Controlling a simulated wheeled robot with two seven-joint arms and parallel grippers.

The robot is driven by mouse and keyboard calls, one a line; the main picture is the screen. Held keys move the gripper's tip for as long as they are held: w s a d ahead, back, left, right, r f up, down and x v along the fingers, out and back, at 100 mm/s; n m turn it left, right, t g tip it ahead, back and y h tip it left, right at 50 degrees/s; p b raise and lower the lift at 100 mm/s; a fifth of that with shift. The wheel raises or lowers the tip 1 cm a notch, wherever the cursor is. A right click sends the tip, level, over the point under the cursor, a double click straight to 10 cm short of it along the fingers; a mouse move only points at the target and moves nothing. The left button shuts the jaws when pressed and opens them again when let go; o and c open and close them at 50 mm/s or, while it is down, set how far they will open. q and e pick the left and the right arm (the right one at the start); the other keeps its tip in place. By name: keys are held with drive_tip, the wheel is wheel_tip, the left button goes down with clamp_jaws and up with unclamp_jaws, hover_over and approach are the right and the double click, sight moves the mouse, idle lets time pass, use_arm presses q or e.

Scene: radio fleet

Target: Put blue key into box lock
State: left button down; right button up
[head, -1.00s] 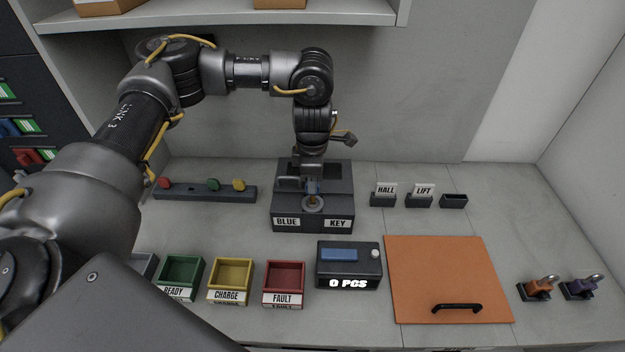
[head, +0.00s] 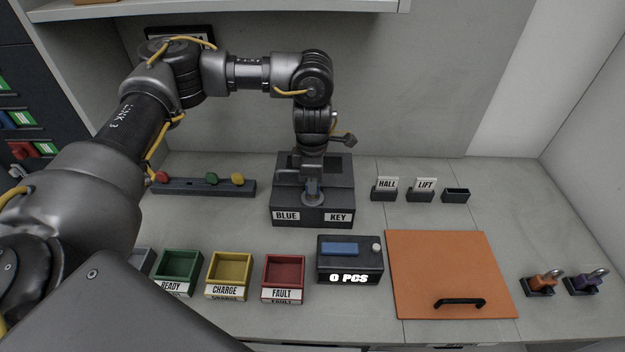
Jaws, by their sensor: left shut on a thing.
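The box (head: 285,204), dark grey with a "BLUE KEY" label, stands at the middle back of the counter. Its round metal lock (head: 313,200) is on the sloping front part. My left gripper (head: 312,184) points down over the box and is shut on the blue key (head: 312,188). Little of the key shows between the fingers. It is right at the lock, upright; I cannot tell how deep its tip sits. My right gripper is out of view.
Green (head: 180,265), yellow (head: 229,268) and red (head: 284,270) trays and a counter device (head: 350,262) stand in front of the box. An orange board (head: 445,265) with a black handle lies right. Orange (head: 540,284) and purple (head: 584,283) keys stand far right.

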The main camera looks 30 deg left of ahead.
use_arm(q)
drive_tip(key=shift+f, duration=0.4)
drive_tip(key=c, duration=1.4)
unclamp_jaws()
wheel_tip(320, 180, up, 10)
drive_tip(key=shift+f+b, duration=0.1)
drive_tip(key=shift+b, duration=1.1)
drive_tip(key=shift+r, duration=0.55)
